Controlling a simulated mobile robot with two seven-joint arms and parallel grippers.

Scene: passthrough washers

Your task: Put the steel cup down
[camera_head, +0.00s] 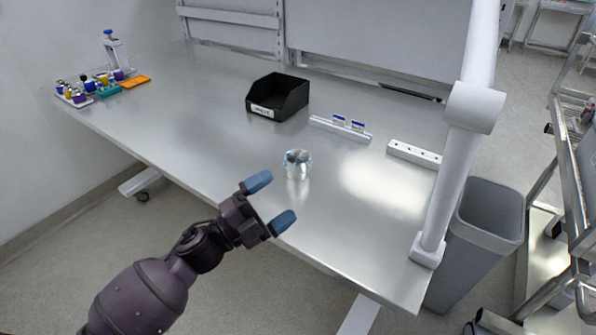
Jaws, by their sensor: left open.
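The steel cup (297,164) is small, shiny and silvery. It stands on the bare middle of the steel table (190,125). My left gripper (271,204) is near the table's front edge, in front of the cup and a little to its left. Its two blue fingertips are spread wide apart, with nothing between them. There is a gap between the fingertips and the cup. My right gripper is not in view.
A black bin (279,97) stands behind the cup. A white rack (340,129) and a white strip with holes (413,154) lie to the right. Colourful vials (75,95) are at the far left. A white post (452,170) rises at the right edge, by a grey waste bin (485,225).

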